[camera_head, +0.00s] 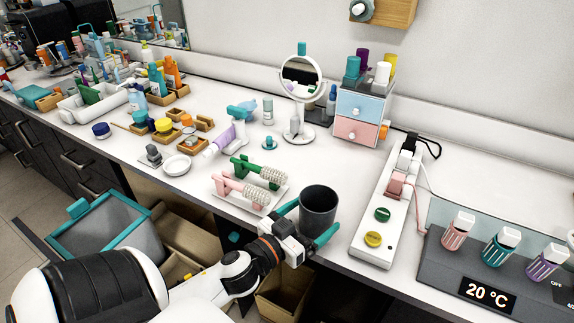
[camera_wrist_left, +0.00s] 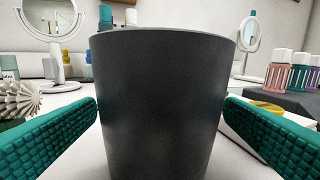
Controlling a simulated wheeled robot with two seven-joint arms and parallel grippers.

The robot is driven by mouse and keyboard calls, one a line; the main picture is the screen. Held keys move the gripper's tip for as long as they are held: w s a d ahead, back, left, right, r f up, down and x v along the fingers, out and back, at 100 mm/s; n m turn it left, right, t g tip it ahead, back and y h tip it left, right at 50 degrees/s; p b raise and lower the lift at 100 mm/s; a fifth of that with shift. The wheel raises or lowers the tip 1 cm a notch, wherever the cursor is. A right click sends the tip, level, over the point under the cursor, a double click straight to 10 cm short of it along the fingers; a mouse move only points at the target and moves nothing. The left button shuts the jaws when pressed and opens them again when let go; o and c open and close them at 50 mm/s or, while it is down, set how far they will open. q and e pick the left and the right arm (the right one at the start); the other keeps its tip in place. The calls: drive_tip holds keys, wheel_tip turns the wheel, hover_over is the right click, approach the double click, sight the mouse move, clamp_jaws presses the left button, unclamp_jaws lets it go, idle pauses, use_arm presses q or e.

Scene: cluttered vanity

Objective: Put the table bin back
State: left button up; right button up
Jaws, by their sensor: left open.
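The table bin, a dark grey round cup-like container (camera_head: 318,208), stands upright on the white counter near its front edge. It fills the middle of the left wrist view (camera_wrist_left: 160,105). My left gripper (camera_head: 306,222) is open, with its green fingers on either side of the bin. In the left wrist view a small gap shows between the bin and the left finger (camera_wrist_left: 60,135); the right finger (camera_wrist_left: 265,135) comes very close to its wall. Whether that finger touches the bin I cannot tell. My right gripper is not in view.
A tray with pink and green brush-like tools (camera_head: 250,185) lies left of the bin. A white power strip (camera_head: 380,225) lies to the right, before a grey panel (camera_head: 470,275). A round mirror (camera_head: 301,80) and small drawers (camera_head: 360,115) stand behind. Open counter lies between.

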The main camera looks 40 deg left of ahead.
use_arm(q)
drive_tip(key=s+b, duration=0.1)
drive_tip(key=s, duration=0.8)
drive_tip(key=shift+s+a+b, duration=0.2)
drive_tip(key=shift+a+b, duration=0.1)
drive_tip(key=shift+a, duration=0.05)
